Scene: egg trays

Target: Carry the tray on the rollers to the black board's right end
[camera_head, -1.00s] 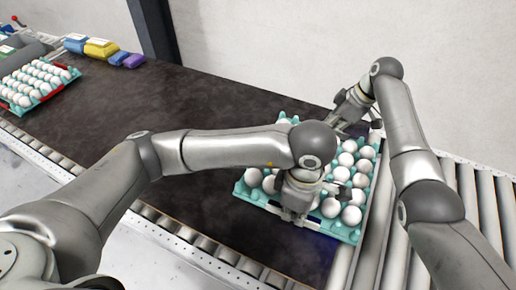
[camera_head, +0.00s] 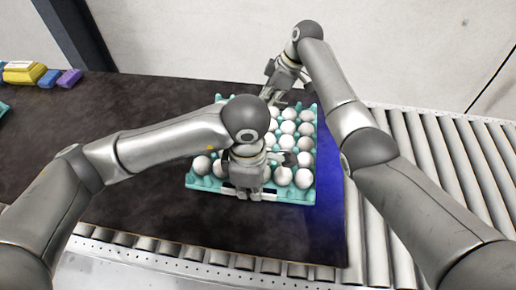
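The turquoise egg tray (camera_head: 205,183), filled with white eggs, is over the right part of the black board (camera_head: 150,205). A strip of board shows between the tray and the board's right edge. My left gripper (camera_head: 245,192) is shut on the tray's near rim, and its arm covers the tray's left part. My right gripper (camera_head: 270,97) is at the tray's far rim and appears shut on it; its fingertips are partly hidden. I cannot tell whether the tray touches the board or hangs just above it.
Rollers (camera_head: 410,150) run to the right of the board, and I see no other tray on them. Yellow (camera_head: 25,73) and purple (camera_head: 69,78) packs lie at the board's far left. A wall stands behind. The board's middle is clear.

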